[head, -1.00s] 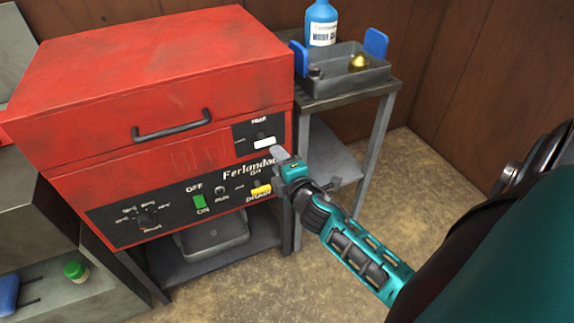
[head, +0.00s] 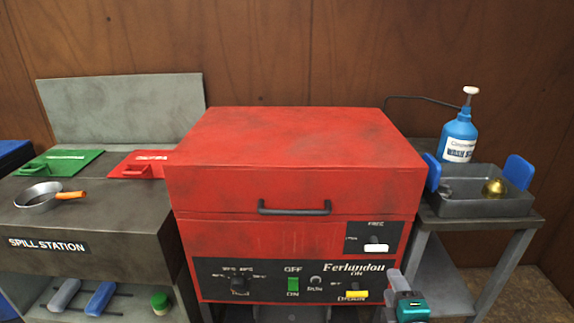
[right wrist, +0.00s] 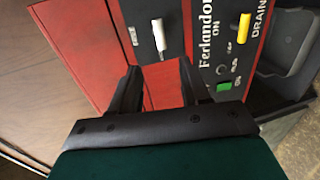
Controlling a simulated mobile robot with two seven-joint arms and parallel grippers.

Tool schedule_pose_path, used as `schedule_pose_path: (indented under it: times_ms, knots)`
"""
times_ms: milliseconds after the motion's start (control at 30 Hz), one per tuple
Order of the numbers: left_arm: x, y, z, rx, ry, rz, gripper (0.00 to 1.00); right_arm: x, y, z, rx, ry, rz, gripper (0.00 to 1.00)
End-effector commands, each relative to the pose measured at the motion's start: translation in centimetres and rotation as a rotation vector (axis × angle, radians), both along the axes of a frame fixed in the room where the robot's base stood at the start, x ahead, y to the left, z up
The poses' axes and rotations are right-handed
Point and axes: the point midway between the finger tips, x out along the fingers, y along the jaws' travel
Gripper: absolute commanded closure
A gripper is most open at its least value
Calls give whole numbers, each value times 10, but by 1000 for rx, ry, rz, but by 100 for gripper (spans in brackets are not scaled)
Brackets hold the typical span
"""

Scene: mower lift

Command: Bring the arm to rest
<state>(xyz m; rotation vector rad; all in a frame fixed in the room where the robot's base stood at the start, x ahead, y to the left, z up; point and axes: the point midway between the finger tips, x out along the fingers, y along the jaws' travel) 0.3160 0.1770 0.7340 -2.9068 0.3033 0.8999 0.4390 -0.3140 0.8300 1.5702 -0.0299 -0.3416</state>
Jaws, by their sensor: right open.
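My right gripper (head: 400,290) is at the bottom edge of the head view, in front of the lower right of the red machine (head: 295,150). In the right wrist view its two dark fingers (right wrist: 158,88) are apart, with nothing between them but the red front panel beyond. The white switch (right wrist: 158,38) and yellow drain lever (right wrist: 243,28) lie past the fingers; no contact shows. The machine's lid is down, with its black handle (head: 295,208) at the front. The green switch (head: 293,285) is on the panel. My left gripper is not in view.
At right, a grey stand holds a tray (head: 485,208) with blue handles and a brass part, and a blue bottle (head: 459,140) behind it. At left, the spill station bench (head: 90,235) bears a small pan (head: 45,197), a green plate and a red plate. Wooden walls stand behind.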

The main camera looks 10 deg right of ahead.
Motion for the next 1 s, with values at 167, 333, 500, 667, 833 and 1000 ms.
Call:
schedule_pose_path:
  times_ms: [167, 333, 500, 667, 833, 1000]
  knots:
    - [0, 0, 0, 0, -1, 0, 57, -18, 20, -22, 231, 31, -6, 54]
    - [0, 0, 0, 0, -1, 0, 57, -59, 67, -61, 732, 119, -63, 54]
    - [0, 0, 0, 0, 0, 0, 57, -100, 111, -87, 1171, 223, -169, 54]
    - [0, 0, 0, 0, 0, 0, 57, -121, 134, -96, 1387, 279, -241, 54]
    - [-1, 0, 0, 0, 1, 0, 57, -125, 138, -97, 1429, 290, -258, 54]
    - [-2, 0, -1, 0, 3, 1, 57, -124, 138, -97, 1426, 289, -257, 54]
